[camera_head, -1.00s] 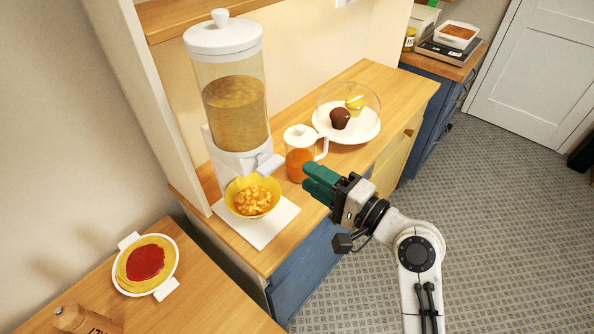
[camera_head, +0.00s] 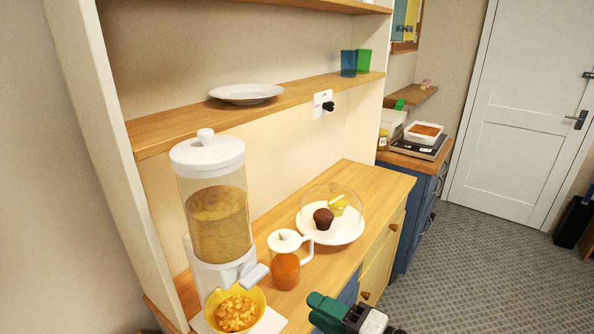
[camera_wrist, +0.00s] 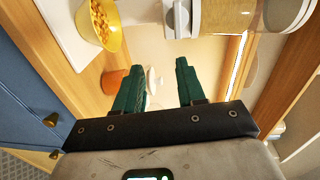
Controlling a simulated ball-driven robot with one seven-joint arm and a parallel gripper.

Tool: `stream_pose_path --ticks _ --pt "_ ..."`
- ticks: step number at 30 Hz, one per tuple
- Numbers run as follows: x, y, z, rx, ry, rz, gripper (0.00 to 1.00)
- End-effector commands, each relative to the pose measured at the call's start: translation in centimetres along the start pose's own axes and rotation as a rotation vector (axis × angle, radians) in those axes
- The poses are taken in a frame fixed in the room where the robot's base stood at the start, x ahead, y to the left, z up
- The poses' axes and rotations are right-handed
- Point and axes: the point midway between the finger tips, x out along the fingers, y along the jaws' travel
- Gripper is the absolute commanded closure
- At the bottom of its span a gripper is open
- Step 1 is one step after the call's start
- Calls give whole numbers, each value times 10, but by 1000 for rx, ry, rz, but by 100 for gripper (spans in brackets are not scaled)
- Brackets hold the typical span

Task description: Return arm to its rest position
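My gripper (camera_head: 316,310) shows at the bottom edge of the head view, in front of the counter's edge; most of my arm is out of frame. In the wrist view its two green fingers (camera_wrist: 158,82) stand apart with nothing held between them. An orange jar with a white lid (camera_head: 285,268) stands on the counter behind the gripper, apart from it. A yellow bowl of cereal (camera_head: 238,310) sits under the dispenser spout; it also shows in the wrist view (camera_wrist: 98,24).
A tall cereal dispenser (camera_head: 215,215) stands on the wooden counter (camera_head: 372,182). A white plate with a clear dome (camera_head: 345,232) holds a muffin and a yellow item. A shelf (camera_head: 190,122) above bears a white plate and two cups. Open floor (camera_head: 450,270) lies to the right.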

Motion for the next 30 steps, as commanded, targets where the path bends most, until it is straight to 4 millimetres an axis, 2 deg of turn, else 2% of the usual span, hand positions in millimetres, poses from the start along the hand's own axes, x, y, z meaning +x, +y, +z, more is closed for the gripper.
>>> stream_pose_path --ticks 5,9,11,12,15,18,21,25,30 --pt "-53 86 15 -194 -4 325 61" --pt "-121 154 33 -351 -65 645 61" --pt "-154 177 43 -403 -106 780 61" --pt "-177 190 50 -432 -137 868 61" --pt "-233 214 68 -482 -225 1070 61" --pt "-280 226 85 -505 -308 1229 61" --pt "-313 230 98 -512 -373 1336 61" --pt "-334 231 106 -513 -418 1403 61" --pt "-335 231 106 -513 -421 1407 61"
